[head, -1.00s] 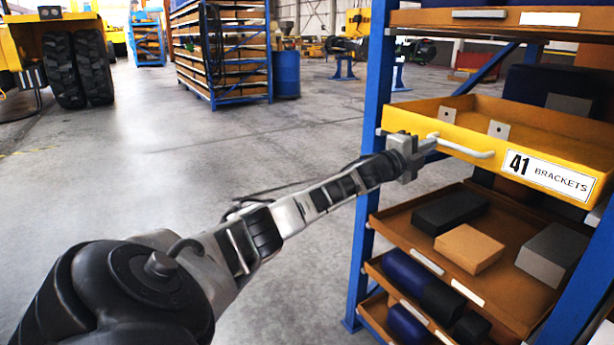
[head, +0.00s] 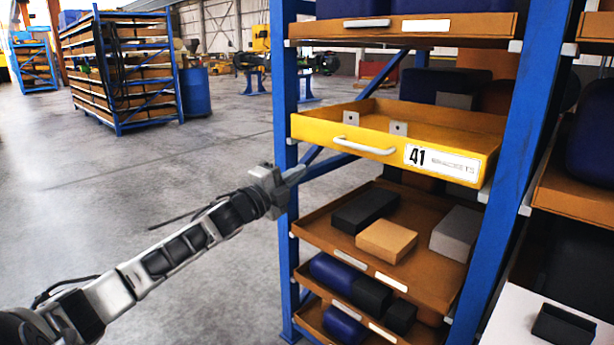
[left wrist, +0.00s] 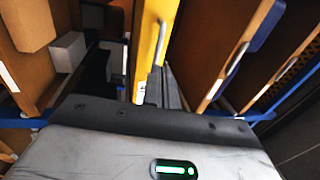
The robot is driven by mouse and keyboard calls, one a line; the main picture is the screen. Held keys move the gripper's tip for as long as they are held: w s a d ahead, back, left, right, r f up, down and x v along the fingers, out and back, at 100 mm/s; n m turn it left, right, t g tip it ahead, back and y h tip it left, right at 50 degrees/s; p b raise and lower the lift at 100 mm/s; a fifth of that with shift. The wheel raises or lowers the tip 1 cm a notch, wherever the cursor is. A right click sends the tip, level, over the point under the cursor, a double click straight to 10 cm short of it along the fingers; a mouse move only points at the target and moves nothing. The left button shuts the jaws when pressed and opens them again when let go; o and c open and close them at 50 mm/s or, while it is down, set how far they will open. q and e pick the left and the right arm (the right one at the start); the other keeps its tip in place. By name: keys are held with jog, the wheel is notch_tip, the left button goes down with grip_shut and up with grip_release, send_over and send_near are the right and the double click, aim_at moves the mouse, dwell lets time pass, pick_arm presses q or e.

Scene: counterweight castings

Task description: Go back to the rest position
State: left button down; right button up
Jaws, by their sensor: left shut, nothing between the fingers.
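My left gripper (head: 283,180) is shut and empty in the head view. It is in front of the blue rack's left post, below and to the left of the yellow drawer marked 41 (head: 460,168). The drawer's white handle (head: 362,147) is clear of my fingers. Two small grey brackets (head: 398,128) stand in the drawer. The left wrist view shows my shut fingers (left wrist: 157,85) with the yellow drawer front (left wrist: 146,50) beyond them. My right gripper is in neither view.
The blue rack (head: 284,90) holds brown trays with dark, tan and grey blocks below the drawer. A white surface with a small black box (head: 563,325) is at lower right. A blue barrel (head: 194,91) stands far back. The floor at left is open.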

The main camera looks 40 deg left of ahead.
pick_arm(q)
jog(key=shift+s, duration=0.1)
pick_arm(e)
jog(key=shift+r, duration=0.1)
pick_arm(q)
jog(key=s+d+f+n+g+h+p, duration=0.1)
jog(key=s+d+f+n+g, duration=0.2)
jog(key=d+f, duration=0.6)
jog(key=s+d+f+n+g+p, duration=0.1)
jog(key=s+d+f+n, duration=0.35)
jog(key=d+f, duration=0.4)
jog(key=s+d+f+n+g+p, duration=0.1)
jog(key=s+d+f+n, duration=0.3)
jog(key=s+d, duration=0.4)
jog(key=s+d+f+n+g+h+p, duration=0.1)
jog(key=s+d+f+n+g, duration=0.3)
jog(key=s+d, duration=0.3)
jog(key=s+n, duration=0.1)
jog(key=s, duration=0.3)
jog(key=shift+s+d+f, duration=0.2)
jog(key=shift+d, duration=0.15)
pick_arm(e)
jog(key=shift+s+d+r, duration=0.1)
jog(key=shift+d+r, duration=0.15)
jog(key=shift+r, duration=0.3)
